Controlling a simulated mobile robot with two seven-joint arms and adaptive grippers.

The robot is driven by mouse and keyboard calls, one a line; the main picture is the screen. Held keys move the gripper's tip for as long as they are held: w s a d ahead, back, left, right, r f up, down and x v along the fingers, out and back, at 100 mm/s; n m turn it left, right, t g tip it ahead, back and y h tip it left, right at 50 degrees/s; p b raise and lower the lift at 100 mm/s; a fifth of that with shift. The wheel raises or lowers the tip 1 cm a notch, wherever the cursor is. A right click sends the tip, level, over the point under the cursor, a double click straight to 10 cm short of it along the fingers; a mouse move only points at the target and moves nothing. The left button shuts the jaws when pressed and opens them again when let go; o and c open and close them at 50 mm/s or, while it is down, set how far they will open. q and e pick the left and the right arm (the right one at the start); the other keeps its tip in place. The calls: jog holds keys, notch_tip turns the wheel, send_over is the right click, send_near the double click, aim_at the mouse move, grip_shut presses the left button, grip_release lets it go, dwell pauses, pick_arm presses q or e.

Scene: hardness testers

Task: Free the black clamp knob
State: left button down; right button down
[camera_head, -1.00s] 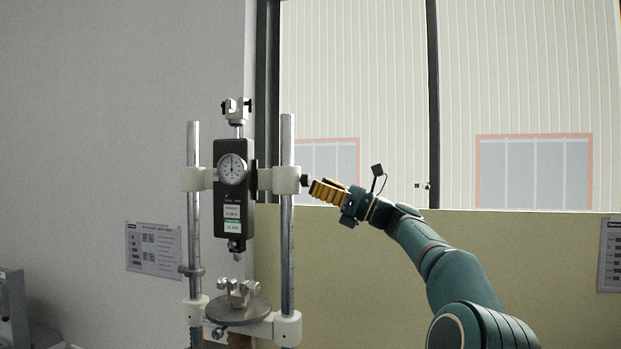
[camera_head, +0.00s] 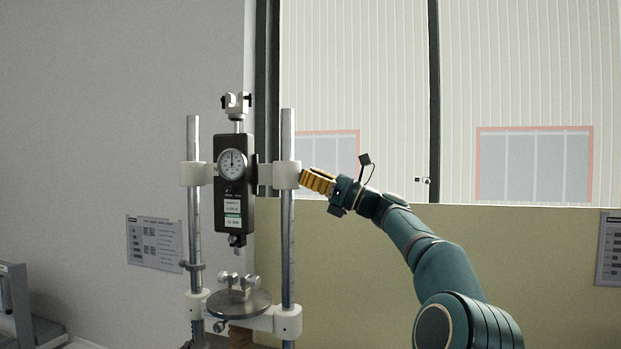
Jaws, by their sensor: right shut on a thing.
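The hardness tester (camera_head: 234,190) stands at centre left, with a black gauge body and round dial between two steel posts. White clamp blocks hold the body to the posts; the right block (camera_head: 285,175) is on the right post. The black clamp knob on that block's right side is now hidden by my right gripper (camera_head: 304,178). Its yellow fingers are shut on the knob, right against the block, with the arm coming in from the lower right. My left gripper is not in view.
A round plate (camera_head: 239,304) with metal fittings sits low between the posts. A printed sheet (camera_head: 154,241) is on the wall at left, and another sheet (camera_head: 609,250) is at the right edge. A window with a dark frame (camera_head: 434,100) is behind. The space right of the tester holds only my arm.

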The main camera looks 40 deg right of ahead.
jog(key=shift+r+n+g+y, duration=0.1)
jog(key=shift+n+g+y, duration=0.6)
jog(key=shift+n, duration=1.15)
jog(key=shift+r+n+g+y, duration=0.1)
jog(key=shift+n+g+y, duration=0.6)
jog(key=shift+n, duration=1.15)
jog(key=shift+f+n, duration=0.25)
jog(key=shift+n, duration=0.05)
jog(key=c, duration=0.7)
grip_release()
jog(key=shift+o, duration=0.2)
jog(key=shift+a+r+m, duration=0.1)
jog(key=shift+r+m, duration=0.1)
jog(key=shift+m, duration=0.2)
jog(key=shift+m+t, duration=0.3)
jog(key=shift+m, duration=0.1)
